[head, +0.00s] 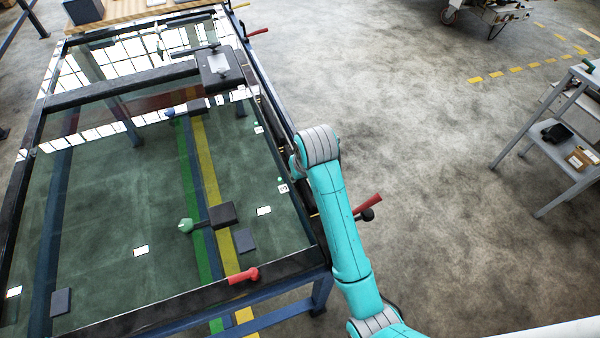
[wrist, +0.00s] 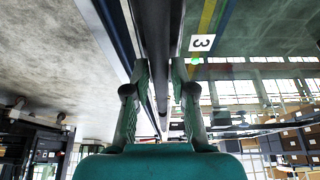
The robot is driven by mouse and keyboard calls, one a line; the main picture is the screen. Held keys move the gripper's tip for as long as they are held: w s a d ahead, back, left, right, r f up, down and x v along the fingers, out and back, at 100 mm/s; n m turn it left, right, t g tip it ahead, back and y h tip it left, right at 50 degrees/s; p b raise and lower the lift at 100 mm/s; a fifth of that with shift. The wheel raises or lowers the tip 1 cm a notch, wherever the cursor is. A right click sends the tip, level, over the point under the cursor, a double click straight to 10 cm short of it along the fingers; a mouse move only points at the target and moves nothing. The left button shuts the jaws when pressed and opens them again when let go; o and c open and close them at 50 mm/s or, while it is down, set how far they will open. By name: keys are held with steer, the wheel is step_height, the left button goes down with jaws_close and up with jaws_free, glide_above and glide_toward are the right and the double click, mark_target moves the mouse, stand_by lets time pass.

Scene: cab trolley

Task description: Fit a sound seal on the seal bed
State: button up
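The glass-topped trolley (head: 110,215) has a dark border. I cannot tell which part is the seal bed, or pick out a seal for certain. A long black strip (wrist: 153,30) runs away from me in the wrist view, along the edge beside the glass. My gripper (wrist: 161,75) has its fingers apart, one on each side of the strip's line. I cannot tell whether they touch it. In the head view my arm reaches the trolley's right edge, and the gripper is mostly hidden behind it.
A white marker reading 3 (wrist: 202,43) lies on the glass side. A red handle (head: 368,206) juts from the right edge and another (head: 244,276) sits at the near edge. A dark block (head: 222,215) is on the glass. A grey shelf cart (head: 560,150) stands right; floor between is clear.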

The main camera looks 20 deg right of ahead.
mark_target(303, 180)
steer(key=shift+o, duration=1.1)
steer(key=shift+s+r, duration=0.15)
steer(key=shift+r, duration=0.4)
steer(key=shift+s+r, duration=0.75)
steer(key=shift+r, duration=0.15)
steer(key=s, duration=1.1)
steer(key=shift+s, duration=0.2)
